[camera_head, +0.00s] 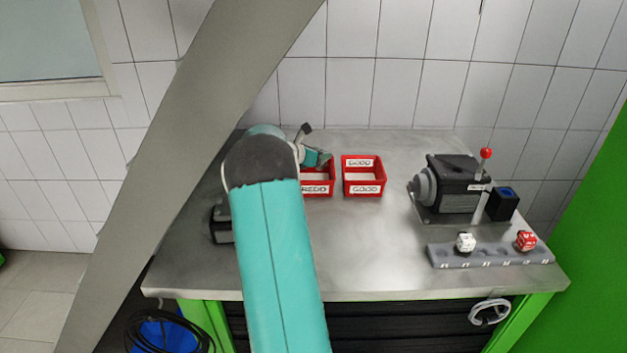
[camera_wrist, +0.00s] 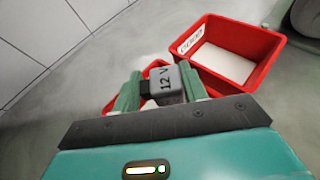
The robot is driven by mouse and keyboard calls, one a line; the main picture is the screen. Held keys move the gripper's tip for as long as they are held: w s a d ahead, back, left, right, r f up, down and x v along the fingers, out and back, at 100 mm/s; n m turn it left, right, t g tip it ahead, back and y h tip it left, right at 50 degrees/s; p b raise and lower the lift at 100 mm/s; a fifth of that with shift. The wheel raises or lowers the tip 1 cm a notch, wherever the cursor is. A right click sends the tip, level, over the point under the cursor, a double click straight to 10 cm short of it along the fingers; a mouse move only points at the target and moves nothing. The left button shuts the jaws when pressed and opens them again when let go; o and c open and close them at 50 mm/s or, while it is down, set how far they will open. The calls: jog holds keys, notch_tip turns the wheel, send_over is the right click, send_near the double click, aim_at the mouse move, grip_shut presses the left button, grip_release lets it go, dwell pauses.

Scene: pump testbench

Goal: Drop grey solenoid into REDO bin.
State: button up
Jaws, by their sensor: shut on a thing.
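My gripper (camera_wrist: 163,90) is shut on the grey solenoid (camera_wrist: 168,84), a small block marked "12 V", held between its two green fingers in the wrist view. The REDO bin (camera_head: 318,188) is red with a white label. My gripper (camera_head: 318,158) is over it or at its back edge in the head view. In the wrist view, parts of the REDO bin's red rim (camera_wrist: 112,103) show behind the fingers and solenoid, which hide most of its inside. I cannot make out the solenoid in the head view.
The red GOOD bin (camera_head: 363,188) stands just right of the REDO bin. Farther right are a pump (camera_head: 452,185) with a red-knobbed lever, a dark blue-topped block (camera_head: 503,204), and a grey holder strip (camera_head: 490,257) with a white and a red part. The tabletop between is clear.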

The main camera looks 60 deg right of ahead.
jog(key=shift+f, duration=1)
jog(key=shift+s, duration=0.1)
jog(key=o, duration=1.2)
